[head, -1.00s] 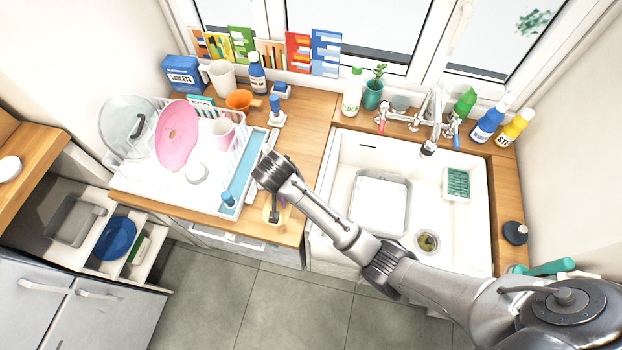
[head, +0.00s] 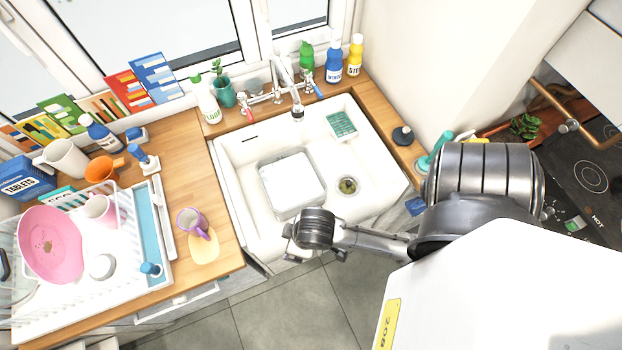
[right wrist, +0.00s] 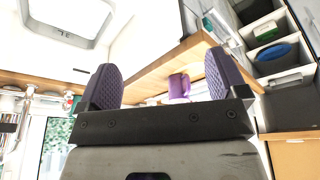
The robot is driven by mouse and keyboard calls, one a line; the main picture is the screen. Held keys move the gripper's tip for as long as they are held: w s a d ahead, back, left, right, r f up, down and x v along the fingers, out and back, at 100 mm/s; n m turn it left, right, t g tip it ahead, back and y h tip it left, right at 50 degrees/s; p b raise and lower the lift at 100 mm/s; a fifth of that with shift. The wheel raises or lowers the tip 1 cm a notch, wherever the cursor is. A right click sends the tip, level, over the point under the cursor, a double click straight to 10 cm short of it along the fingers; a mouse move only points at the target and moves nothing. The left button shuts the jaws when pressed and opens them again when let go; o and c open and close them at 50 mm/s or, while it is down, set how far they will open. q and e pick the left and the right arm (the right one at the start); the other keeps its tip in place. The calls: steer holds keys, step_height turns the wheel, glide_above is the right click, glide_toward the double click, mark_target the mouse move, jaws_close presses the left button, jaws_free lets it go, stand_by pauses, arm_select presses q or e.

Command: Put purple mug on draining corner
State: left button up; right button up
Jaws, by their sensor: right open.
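The purple mug (head: 188,222) stands on the wooden counter left of the sink. It overlaps the upper edge of a pale yellow patch (head: 204,249); I cannot tell how much of its base is on the patch. Its handle points toward the counter's front edge. My right gripper (head: 287,238) is in front of the sink's front edge, to the right of the mug and apart from it. In the right wrist view its two fingers (right wrist: 162,76) are spread and empty, with the mug (right wrist: 179,86) showing beyond the gap. My left gripper is not in view.
A white dish rack (head: 125,215) with a pink plate (head: 50,245) and a pink cup (head: 100,209) stands left of the mug. The white sink (head: 240,190) holds a pale basin (head: 292,183). Bottles and a tap (head: 290,95) line the back.

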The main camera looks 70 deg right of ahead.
steer(key=shift+n, duration=0.6)
steer(key=s, duration=0.1)
steer(key=s+r, duration=0.1)
steer(key=s, duration=0.1)
steer(key=s+d, duration=0.1)
steer(key=shift+s+r, duration=0.25)
steer(key=shift+r, duration=0.15)
steer(key=shift+r+p, duration=1.2)
